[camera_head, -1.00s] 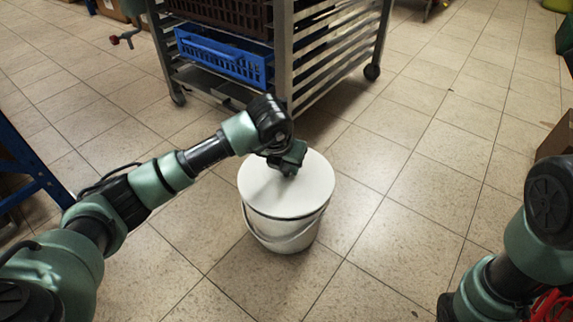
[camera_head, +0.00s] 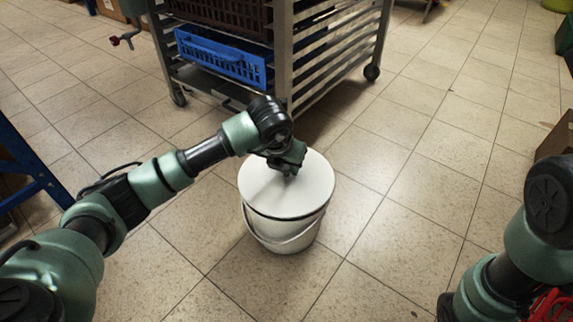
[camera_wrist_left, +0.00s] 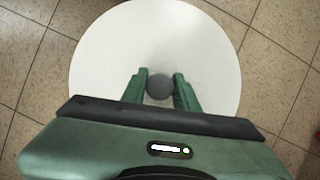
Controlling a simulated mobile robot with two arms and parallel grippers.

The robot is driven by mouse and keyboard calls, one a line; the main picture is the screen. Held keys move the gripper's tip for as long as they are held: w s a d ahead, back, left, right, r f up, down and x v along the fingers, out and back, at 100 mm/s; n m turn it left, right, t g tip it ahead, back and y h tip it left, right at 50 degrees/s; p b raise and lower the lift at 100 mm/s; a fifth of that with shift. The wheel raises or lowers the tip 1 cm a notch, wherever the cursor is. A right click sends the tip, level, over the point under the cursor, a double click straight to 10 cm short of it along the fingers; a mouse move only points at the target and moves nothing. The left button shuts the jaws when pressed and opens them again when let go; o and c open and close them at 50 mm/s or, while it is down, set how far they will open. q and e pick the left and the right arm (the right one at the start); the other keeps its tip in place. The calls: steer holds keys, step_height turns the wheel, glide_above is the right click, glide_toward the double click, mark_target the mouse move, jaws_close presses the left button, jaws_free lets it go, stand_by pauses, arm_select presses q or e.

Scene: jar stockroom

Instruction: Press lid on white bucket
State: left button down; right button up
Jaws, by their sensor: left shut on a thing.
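The white bucket (camera_head: 281,235) stands upright on the tiled floor in the head view, its wire handle hanging down the front. The round white lid (camera_head: 305,193) lies on top of the bucket, with a dark line showing under its rim at the front. My left gripper (camera_head: 289,170) is over the lid, a little to the back of its middle. In the left wrist view its green fingers (camera_wrist_left: 159,90) are shut on a round grey knob (camera_wrist_left: 159,86) at the lid's middle. The lid fills the middle of that view and hides the bucket. My right gripper is out of view.
A metal rack (camera_head: 286,60) on castors, holding a blue crate (camera_head: 222,57) and a brown one (camera_head: 232,17), stands just behind the bucket. A cardboard box (camera_head: 557,138) is at the right edge. The floor right of the bucket is clear.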

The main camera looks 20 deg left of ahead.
arm_select(q)
steer(key=shift+f, duration=0.6)
stand_by(2.0)
steer(key=c, duration=1)
jaws_free()
steer(key=shift+o, duration=0.4)
steer(key=o, duration=0.4)
